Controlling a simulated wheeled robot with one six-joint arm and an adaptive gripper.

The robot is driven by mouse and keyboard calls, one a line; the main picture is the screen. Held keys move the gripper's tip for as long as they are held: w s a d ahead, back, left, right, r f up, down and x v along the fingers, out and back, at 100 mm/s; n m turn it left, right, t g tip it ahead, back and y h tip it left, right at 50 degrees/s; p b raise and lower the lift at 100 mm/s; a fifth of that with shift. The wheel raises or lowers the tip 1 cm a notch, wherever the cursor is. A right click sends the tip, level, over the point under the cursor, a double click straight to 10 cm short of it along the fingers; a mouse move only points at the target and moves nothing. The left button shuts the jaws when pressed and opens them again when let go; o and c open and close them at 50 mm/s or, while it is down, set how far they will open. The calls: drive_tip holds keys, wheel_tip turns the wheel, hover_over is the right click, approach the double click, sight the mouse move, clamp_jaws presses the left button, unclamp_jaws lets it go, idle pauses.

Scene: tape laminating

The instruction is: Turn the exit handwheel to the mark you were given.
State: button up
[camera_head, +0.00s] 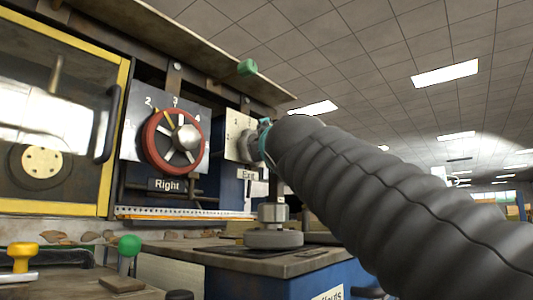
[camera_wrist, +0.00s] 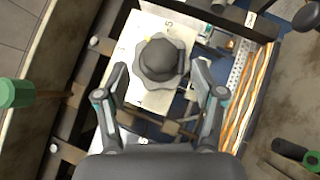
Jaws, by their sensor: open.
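The exit handwheel (camera_wrist: 163,60) is a dark grey lobed knob on a pale numbered plate (camera_wrist: 125,62) in the wrist view. My gripper (camera_wrist: 158,68) is open, with one finger on each side of the handwheel. I cannot tell whether the fingers touch it. In the head view the exit plate (camera_head: 233,130) stands above an "Exit" label (camera_head: 248,174). My arm hides most of the handwheel and gripper there.
A red handwheel (camera_head: 150,150) labelled "Right" is on a numbered plate to the left, with a yellow pointer between 2 and 3. A yellow-framed door (camera_head: 122,80) is at far left. A grey round weight-like part (camera_head: 273,238) stands below on a bench.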

drive_tip(key=shift+p+x, duration=0.7)
drive_tip(key=shift+x, duration=1.9)
drive_tip(key=c, duration=1.1)
